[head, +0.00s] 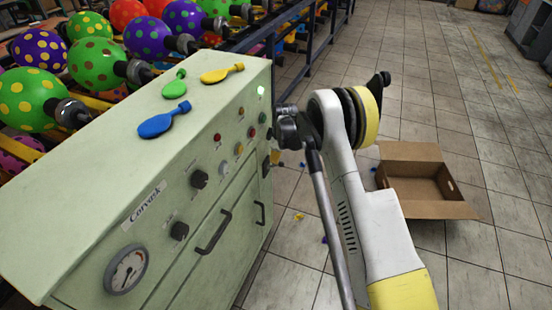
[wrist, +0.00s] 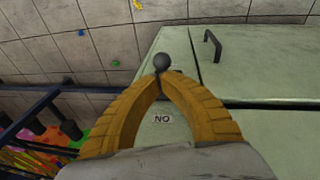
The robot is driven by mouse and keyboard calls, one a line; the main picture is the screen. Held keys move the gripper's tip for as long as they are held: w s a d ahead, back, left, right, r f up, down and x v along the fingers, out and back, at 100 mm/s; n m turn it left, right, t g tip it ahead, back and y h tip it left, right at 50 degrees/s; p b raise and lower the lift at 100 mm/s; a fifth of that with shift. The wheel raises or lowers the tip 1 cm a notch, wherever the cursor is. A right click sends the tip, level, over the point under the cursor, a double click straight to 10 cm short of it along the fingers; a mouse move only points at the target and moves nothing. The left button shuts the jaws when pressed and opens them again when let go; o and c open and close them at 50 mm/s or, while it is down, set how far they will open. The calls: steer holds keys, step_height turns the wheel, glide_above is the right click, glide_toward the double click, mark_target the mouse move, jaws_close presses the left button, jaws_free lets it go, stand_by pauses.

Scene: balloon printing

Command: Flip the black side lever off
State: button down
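The black side lever's round knob (wrist: 162,62) shows in the wrist view, right at my fingertips. Its shaft is hidden behind them. My gripper (wrist: 161,82) has two yellow ridged fingers whose tips come together just below the knob in the picture. I cannot tell whether they grip the lever or only touch it. A label reading "NO" (wrist: 163,119), perhaps an upside-down "ON", shows between the fingers on the green machine. In the head view my gripper (head: 274,158) is at the far right edge of the pale green machine (head: 100,205), partly hidden by my arm.
Uninflated blue (head: 164,119), green (head: 174,84) and yellow (head: 222,74) balloons lie on the machine top. Spotted balloons (head: 92,62) stand behind it on a rack. An open cardboard box (head: 432,209) is on the floor at right. Small scraps lie on the tiles nearby.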

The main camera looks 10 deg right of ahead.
mark_target(282, 164)
steer(key=shift+s+d+f+t+y, duration=0.15)
steer(key=shift+d+f+t+y, duration=0.05)
steer(key=shift+t+y, duration=0.1)
stand_by(0.4)
steer(key=shift+s+d+f+t+y, duration=0.35)
steer(key=shift+d+t+y, duration=0.15)
steer(key=shift+y, duration=0.2)
steer(key=f+t+y, duration=0.1)
steer(key=d+t+y, duration=0.1)
steer(key=shift+s+f+y, duration=0.3)
steer(key=shift+s+f, duration=0.05)
steer(key=shift+f, duration=0.05)
steer(key=f, duration=0.3)
steer(key=shift+s+d, duration=0.2)
steer(key=shift+d, duration=0.1)
steer(key=shift+a+r, duration=0.15)
steer(key=shift+w+a+r, duration=0.3)
steer(key=shift+w+a, duration=0.1)
